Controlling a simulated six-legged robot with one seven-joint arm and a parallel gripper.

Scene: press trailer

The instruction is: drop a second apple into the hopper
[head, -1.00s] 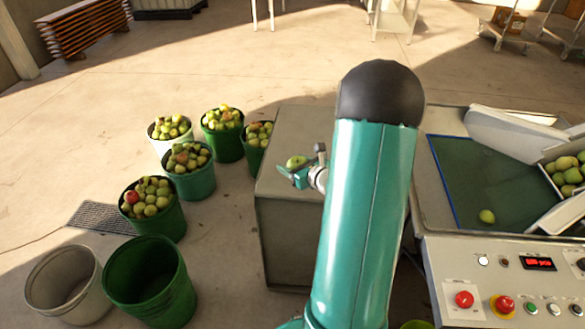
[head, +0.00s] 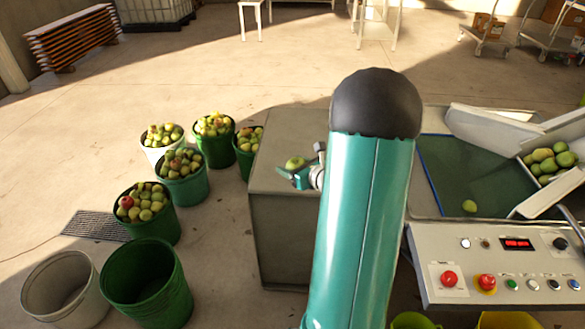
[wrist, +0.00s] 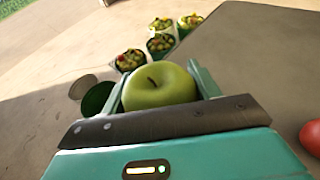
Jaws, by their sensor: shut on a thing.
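A green apple (wrist: 158,87) sits between the two teal fingers of my gripper (wrist: 160,92) in the wrist view, and the gripper is shut on it. In the head view the gripper (head: 297,176) and its apple (head: 295,162) are over the grey box (head: 290,226), left of my arm. On the right is a machine with white chute walls (head: 490,132) and a dark green bed (head: 455,175). One apple (head: 469,206) lies alone on the bed. Several apples (head: 548,160) lie between the walls. I cannot tell which part is the hopper.
Several buckets full of apples (head: 182,176) and two empty ones, one grey (head: 64,290) and one green (head: 147,285), stand on the left. A control panel (head: 505,265) fronts the machine. A red rounded thing (wrist: 311,137) shows at the wrist view's right edge.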

